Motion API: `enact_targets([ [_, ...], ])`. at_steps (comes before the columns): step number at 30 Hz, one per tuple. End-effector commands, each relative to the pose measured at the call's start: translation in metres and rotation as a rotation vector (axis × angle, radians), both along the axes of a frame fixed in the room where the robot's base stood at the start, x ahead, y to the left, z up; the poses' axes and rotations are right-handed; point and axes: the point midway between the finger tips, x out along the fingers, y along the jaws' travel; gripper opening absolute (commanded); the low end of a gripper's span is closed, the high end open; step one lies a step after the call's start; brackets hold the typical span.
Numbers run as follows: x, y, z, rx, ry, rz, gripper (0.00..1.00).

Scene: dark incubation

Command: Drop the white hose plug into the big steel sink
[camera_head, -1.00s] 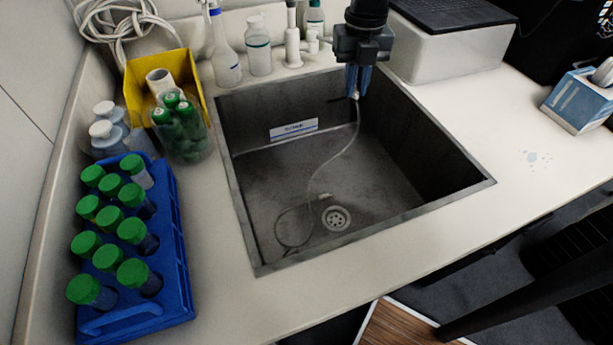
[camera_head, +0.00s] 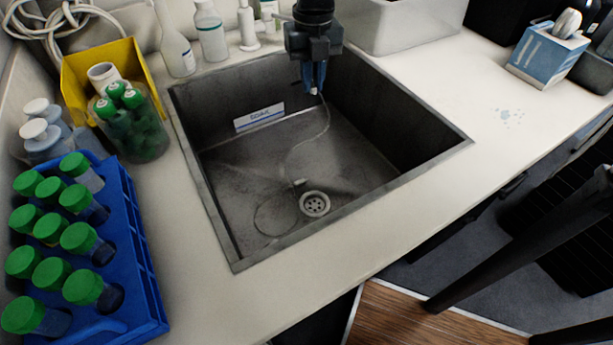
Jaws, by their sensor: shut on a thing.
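The big steel sink (camera_head: 225,228) is set into the pale counter in the middle of the view. My gripper (camera_head: 314,88) points down over the back part of the sink. It is shut on the upper end of a thin pale hose (camera_head: 318,138). The hose hangs from the fingers and runs down to the sink floor, where it makes a loop. A small white piece, likely the white hose plug (camera_head: 298,182), shows on the hose near the drain (camera_head: 314,204).
A blue rack (camera_head: 140,255) of green-capped tubes stands left of the sink. A jar of green-capped tubes (camera_head: 140,135) and a yellow bin (camera_head: 75,85) stand behind it. The counter right of the sink is mostly clear.

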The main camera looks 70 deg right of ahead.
Motion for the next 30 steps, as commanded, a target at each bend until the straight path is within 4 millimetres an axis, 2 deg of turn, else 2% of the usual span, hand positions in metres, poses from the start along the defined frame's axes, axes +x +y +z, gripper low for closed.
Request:
enact_targets([
  [3, 0.0, 0.0, 0.001, 0.0, 0.0, 0.0, 0.0],
  [4, 0.0, 0.0, 0.001, 0.0, 0.0, 0.0, 0.17],
  [12, 0.0, 0.0, 0.001, 0.0, 0.0, 0.0, 0.43],
  [22, 0.0, 0.0, 0.005, 0.0, -0.001, 0.0, 0.44],
  [30, 0.001, 0.0, 0.045, -0.002, -0.003, 0.0, 0.44],
])
